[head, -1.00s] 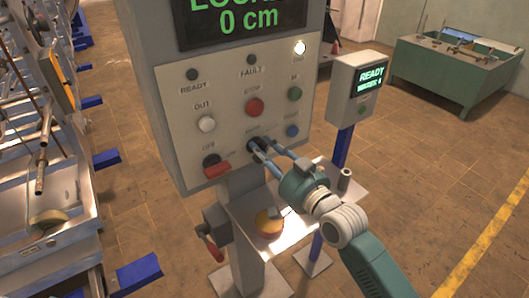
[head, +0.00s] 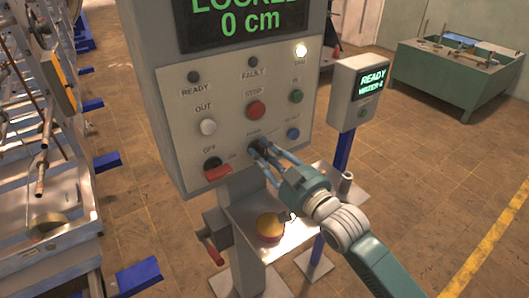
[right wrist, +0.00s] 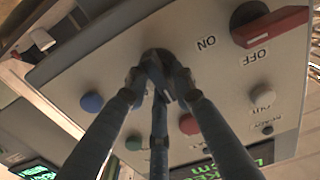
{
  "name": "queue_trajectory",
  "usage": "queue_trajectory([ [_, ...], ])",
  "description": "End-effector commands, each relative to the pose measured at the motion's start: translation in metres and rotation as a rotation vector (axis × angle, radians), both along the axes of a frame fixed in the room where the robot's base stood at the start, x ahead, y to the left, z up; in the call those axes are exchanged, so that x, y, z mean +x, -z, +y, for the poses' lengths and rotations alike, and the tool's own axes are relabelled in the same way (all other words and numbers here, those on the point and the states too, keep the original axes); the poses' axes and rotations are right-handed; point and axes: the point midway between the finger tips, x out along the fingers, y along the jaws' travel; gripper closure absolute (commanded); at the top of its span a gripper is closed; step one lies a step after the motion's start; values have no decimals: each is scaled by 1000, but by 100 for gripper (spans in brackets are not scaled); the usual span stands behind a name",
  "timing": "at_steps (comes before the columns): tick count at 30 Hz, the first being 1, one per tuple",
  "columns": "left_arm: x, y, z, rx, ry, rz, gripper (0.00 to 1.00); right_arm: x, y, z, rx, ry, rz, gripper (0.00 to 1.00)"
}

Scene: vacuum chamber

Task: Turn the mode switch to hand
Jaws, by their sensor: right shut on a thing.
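The mode switch (head: 258,142) is a dark round knob low on the pale face of the control box, below the red STOP button. My right gripper (head: 261,149) is shut on it, with blue-grey fingers reaching in from the lower right. In the right wrist view, the fingertips close around the dark knob (right wrist: 156,57) and hide much of it. Its pointing direction and small label cannot be read. My left gripper is not in view.
A red-handled OFF/ON switch (head: 218,172) is left of the knob, and a blue button (head: 293,133) is to its right. A small READY display post (head: 358,92) stands to the right.

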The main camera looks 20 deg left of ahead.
Motion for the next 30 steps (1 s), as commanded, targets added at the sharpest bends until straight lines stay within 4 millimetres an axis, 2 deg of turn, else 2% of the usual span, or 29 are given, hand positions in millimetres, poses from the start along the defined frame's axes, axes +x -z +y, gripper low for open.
queue_trajectory([
  [8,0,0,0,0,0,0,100,2,3,-2,-10,4,-2,100],
  [9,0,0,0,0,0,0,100,2,3,-2,-10,4,-2,72],
  [11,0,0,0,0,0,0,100,2,3,-2,-10,4,-1,60],
  [22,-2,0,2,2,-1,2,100,-2,1,-5,-5,2,-1,60],
  [26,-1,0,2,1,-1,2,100,-12,2,-18,-6,3,-1,60],
  [30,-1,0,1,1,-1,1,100,-31,3,-42,-7,3,-1,60],
])
